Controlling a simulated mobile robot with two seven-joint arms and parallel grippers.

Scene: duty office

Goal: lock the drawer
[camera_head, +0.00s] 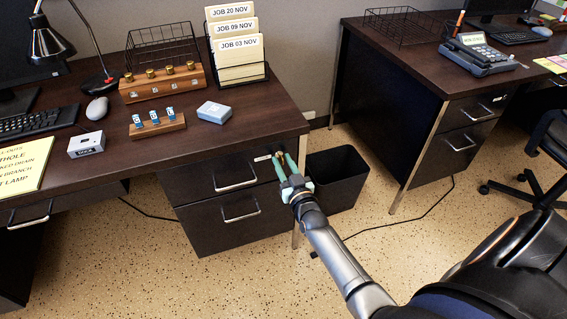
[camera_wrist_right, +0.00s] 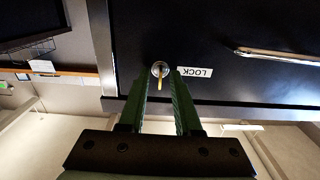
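The dark top drawer (camera_head: 222,184) sits in the left desk and looks shut, with a silver bar handle (camera_head: 236,184). At its right end is a small white label, which reads LOCK in the right wrist view (camera_wrist_right: 194,72). Beside the label is a round silver lock (camera_wrist_right: 159,68) with a brass-coloured key (camera_wrist_right: 159,83) in it, seen nearly edge-on. My right gripper (camera_head: 282,157) is at the lock. Its green fingers (camera_wrist_right: 162,92) stand either side of the key, with a gap showing on both sides. My left gripper is out of view.
A lower drawer (camera_head: 215,228) is below, and a black waste bin (camera_head: 338,180) stands right of the desk, close to my right gripper. The desk top (camera_head: 240,132) holds a file rack, wooden holders and small boxes. Floor is clear in front of the drawers.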

